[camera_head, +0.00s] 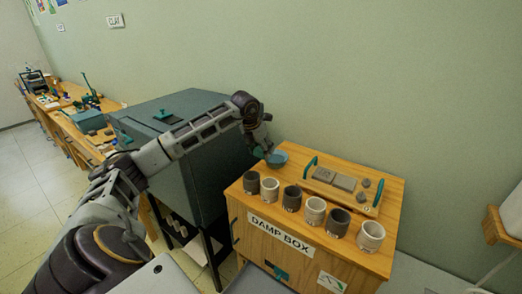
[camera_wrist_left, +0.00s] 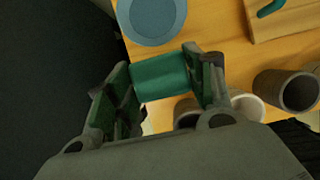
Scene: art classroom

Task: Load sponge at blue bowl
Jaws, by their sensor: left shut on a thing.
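My left gripper (camera_head: 262,148) reaches over the back left corner of the wooden damp box (camera_head: 300,247). In the left wrist view my left gripper (camera_wrist_left: 162,90) is shut on a teal block, which looks like the sponge (camera_wrist_left: 161,76). The blue bowl (camera_head: 278,159) stands on the box top beside the gripper. It also shows in the left wrist view (camera_wrist_left: 153,18), just beyond the sponge, and looks empty there. The sponge is not clear in the head view. My right gripper is not in view.
Several grey and white cups (camera_head: 315,212) stand in a row along the box's front edge. A wooden board (camera_head: 343,186) with teal handles lies behind them. A dark cabinet (camera_head: 185,150) stands close on the left, and the wall rises behind.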

